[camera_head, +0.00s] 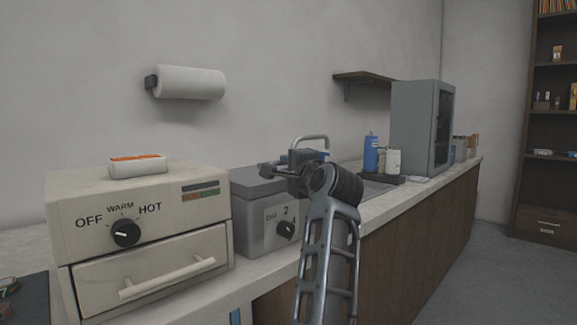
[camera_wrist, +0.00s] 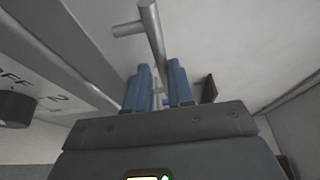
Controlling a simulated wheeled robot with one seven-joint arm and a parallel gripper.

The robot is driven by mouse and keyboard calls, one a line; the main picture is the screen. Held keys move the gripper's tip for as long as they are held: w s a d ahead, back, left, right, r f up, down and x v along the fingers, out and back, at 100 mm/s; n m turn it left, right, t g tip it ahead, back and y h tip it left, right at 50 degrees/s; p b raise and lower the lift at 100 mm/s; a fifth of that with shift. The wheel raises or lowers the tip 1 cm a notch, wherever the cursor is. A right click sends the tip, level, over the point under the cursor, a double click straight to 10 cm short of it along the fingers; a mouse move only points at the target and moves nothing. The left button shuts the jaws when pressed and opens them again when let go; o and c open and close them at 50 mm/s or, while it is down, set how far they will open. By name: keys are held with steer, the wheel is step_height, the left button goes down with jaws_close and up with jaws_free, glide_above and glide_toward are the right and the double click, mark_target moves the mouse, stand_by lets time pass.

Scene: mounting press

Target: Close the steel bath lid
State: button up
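The steel bath (camera_head: 265,225) is a grey box with a dial on its front, standing on the counter right of the cream oven. Its flat grey lid (camera_head: 262,187) shows on top; my arm hides its right part, so I cannot tell how far it is open. My gripper (camera_head: 322,156) is at the bath's upper right. In the wrist view my gripper (camera_wrist: 159,82) has two blue fingers apart, with a gap between. The bath's dial (camera_wrist: 15,108) is at the left.
The cream oven (camera_head: 145,235) with a white box (camera_head: 138,165) on top stands at the left. Beyond my gripper are a blue bottle (camera_head: 371,152), a white container (camera_head: 393,161) and a grey cabinet (camera_head: 412,125). Floor at the right is clear.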

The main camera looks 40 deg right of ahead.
steer(key=shift+o, duration=0.4)
steer(key=shift+s, duration=0.2)
steer(key=v, duration=0.7)
steer(key=shift+s, duration=0.2)
steer(key=shift+a+f, duration=0.1)
